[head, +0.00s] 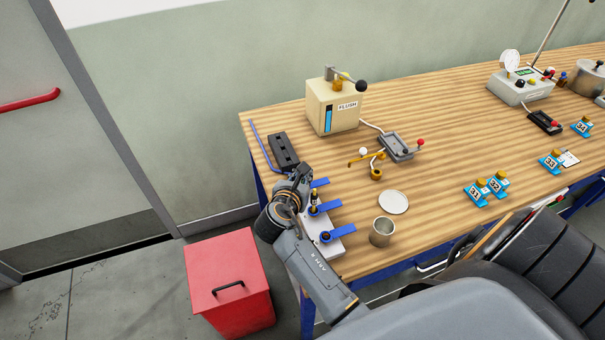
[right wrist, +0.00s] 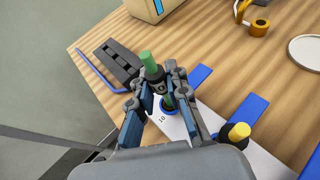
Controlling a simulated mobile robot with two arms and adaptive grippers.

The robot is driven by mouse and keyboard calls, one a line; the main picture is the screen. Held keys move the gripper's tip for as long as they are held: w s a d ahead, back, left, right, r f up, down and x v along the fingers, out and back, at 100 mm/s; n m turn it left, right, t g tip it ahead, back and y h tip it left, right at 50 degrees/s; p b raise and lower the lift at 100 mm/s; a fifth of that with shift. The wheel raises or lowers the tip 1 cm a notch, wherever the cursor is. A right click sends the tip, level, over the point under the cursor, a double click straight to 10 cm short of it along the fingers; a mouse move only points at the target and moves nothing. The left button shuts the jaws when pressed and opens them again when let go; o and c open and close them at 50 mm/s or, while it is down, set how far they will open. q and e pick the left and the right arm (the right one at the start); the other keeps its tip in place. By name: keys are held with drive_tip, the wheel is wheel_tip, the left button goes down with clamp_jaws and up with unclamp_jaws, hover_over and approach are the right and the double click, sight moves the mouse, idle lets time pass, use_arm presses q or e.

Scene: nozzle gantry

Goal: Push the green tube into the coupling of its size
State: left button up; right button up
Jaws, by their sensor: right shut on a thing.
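In the right wrist view, my right gripper (right wrist: 158,77) is shut on the green tube (right wrist: 148,59), whose end sticks out past the dark fingertips. More green shows between the fingers, close to a blue-ringed coupling on a white plate (right wrist: 188,131) marked 10. I cannot tell whether the tube sits inside that coupling. Another coupling with a yellow piece (right wrist: 239,131) stands to the right. In the head view, my right gripper (head: 296,186) is over the plate (head: 326,246), and the green tube is hidden. My left gripper is out of view.
A black slotted block (head: 284,150) and a blue rod (head: 263,146) lie just beyond the gripper. Blue tabs (head: 332,207) stick out of the plate. A metal cup (head: 382,232) and a pale disc (head: 393,202) stand to the right. The flush box (head: 331,106) is behind.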

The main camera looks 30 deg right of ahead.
drive_tip(key=shift+f, duration=0.5)
drive_tip(key=o, duration=0.8)
drive_tip(key=shift+o, duration=0.2)
wheel_tip(320, 180, up, 10)
drive_tip(key=shift+f, duration=0.1)
